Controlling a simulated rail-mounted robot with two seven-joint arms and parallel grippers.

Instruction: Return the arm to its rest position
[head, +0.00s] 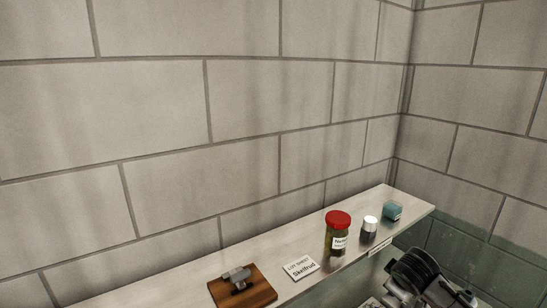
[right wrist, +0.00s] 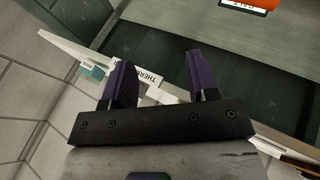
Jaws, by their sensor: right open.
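My right gripper (right wrist: 160,68) is open in the right wrist view, its two dark fingers apart with nothing held between them. Part of a pale shelf and a printed label (right wrist: 148,80) show behind the fingers. In the head view, a dark ringed mechanism (head: 425,275) shows at the lower right, below the shelf end; it may be part of my arm, but I cannot tell. My left gripper is in neither view.
The wall shelf (head: 190,266) holds a wooden board (head: 262,292) with a grey metal piece, a card (head: 299,268), a red-lidded jar (head: 338,233), a white-capped bottle (head: 369,229) and a teal block (head: 392,210). An orange object (right wrist: 250,4) shows at the wrist view's top.

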